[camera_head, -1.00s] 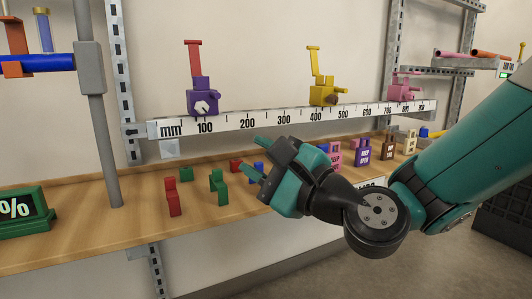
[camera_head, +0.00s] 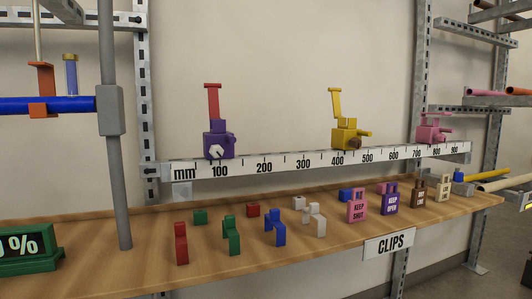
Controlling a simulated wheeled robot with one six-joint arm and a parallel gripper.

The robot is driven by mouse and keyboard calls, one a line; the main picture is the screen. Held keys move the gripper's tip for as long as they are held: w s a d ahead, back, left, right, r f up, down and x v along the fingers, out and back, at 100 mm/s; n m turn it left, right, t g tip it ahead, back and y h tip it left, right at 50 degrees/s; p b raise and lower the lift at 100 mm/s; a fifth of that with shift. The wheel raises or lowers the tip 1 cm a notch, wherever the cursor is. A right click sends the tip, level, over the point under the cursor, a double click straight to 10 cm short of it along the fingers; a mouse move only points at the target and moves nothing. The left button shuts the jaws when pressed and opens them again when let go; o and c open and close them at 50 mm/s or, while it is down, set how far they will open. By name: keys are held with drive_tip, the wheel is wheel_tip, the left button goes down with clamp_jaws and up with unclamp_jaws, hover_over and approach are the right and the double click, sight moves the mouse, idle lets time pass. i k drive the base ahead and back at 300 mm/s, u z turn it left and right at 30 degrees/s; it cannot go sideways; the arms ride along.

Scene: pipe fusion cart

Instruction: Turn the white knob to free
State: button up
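A white knob (camera_head: 216,152) sits on the front of the purple clamp (camera_head: 220,138), near the 100 mark of the ruler rail (camera_head: 300,163). The purple clamp has a red upright lever (camera_head: 213,101) on top. The knob's lock state cannot be told from this view. My gripper and arm are out of the picture.
A yellow clamp (camera_head: 346,134) and a pink clamp (camera_head: 432,132) sit farther right on the rail. The wooden shelf (camera_head: 150,250) below holds several coloured clips and tags, a CLIPS label (camera_head: 389,244) and a green percent display (camera_head: 28,247). A grey post (camera_head: 116,180) stands at left.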

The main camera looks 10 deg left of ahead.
sight(217, 151)
drive_tip(key=z, duration=2.15)
drive_tip(key=k, duration=0.75)
drive_tip(key=u, duration=1.65)
